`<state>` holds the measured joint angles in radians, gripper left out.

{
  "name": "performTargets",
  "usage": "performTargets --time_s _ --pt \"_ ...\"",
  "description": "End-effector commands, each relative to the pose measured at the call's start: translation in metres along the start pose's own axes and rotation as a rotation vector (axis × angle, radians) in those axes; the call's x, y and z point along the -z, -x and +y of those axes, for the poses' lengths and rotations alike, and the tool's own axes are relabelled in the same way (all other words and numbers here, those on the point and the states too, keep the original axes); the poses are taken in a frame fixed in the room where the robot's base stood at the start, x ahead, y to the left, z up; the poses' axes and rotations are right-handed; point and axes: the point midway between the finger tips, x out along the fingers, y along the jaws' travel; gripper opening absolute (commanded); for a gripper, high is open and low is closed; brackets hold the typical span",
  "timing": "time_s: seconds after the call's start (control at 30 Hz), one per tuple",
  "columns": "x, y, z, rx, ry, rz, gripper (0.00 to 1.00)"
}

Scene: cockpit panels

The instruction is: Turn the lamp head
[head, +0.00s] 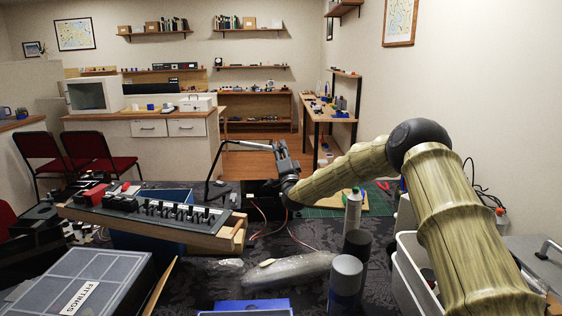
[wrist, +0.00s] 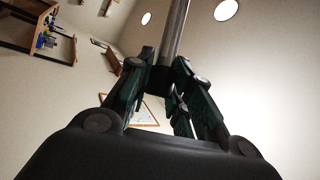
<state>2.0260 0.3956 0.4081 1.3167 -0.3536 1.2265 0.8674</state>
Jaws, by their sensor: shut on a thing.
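The desk lamp (head: 217,166) stands at the back of the dark work table in the head view, a thin black arm that rises and then bends to the right. Its far end reaches my gripper (head: 282,150), where the lamp head is small, dark and mostly hidden by the fingers. In the wrist view the fingertips of my gripper (wrist: 163,72) are closed around the dark end of a grey metal tube (wrist: 174,32), which I take for the lamp head. The tube runs up out of the frame.
A switch panel on a wooden block (head: 150,212) and a fittings case (head: 80,285) lie at the left. A white spray bottle (head: 352,212), a grey-topped can (head: 346,275) and a clear bag (head: 290,270) stand or lie below my arm. A white bin (head: 410,265) is at the right.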

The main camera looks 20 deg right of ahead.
Motion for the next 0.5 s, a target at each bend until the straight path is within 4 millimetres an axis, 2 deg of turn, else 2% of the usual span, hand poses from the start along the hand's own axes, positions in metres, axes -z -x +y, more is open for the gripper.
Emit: performTargets --time_s 0.03,0.5 --pt "-0.0032 0.0037 0.0064 0.023 0.015 0.000 0.00" --pt "-0.0031 0.0030 0.0055 0.249 0.175 -0.001 0.00"
